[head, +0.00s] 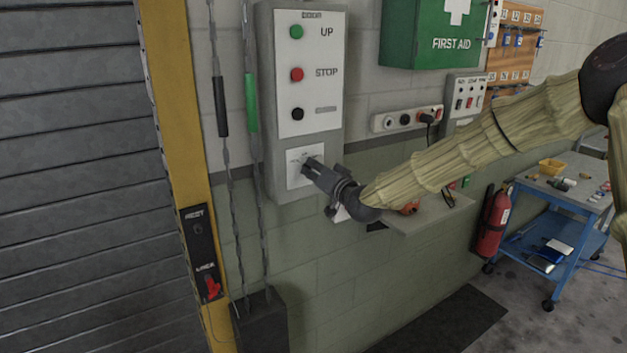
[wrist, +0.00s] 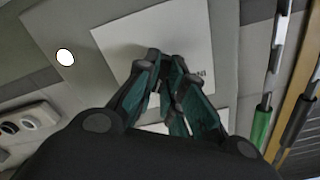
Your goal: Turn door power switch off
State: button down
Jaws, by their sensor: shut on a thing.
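The door control box (head: 262,90) is a grey wall box with a white UP/STOP button panel (head: 311,110) on its upper part. A smaller white switch plate (head: 295,170) sits at its lower front; my gripper covers much of it. My gripper (head: 309,165) reaches the plate from the right and is shut on the door power switch. In the wrist view the fingers (wrist: 163,95) close together against the white plate (wrist: 185,35). The switch itself is hidden by the fingers, so I cannot tell its position.
Hanging chains with green (head: 251,103) and black (head: 221,106) handles are left of the box, near the yellow door frame (head: 173,110). Right are a socket strip (head: 405,120), a small shelf (head: 425,214), a fire extinguisher (head: 492,222) and a blue cart (head: 565,192).

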jog(key=shift+s+a+f+n+b, duration=0.1)
jog(key=shift+f+n+b, duration=0.05)
jog(key=shift+n+b, duration=3.15)
jog(key=c, duration=1.5)
grip_release()
jog(key=v, duration=1.2)
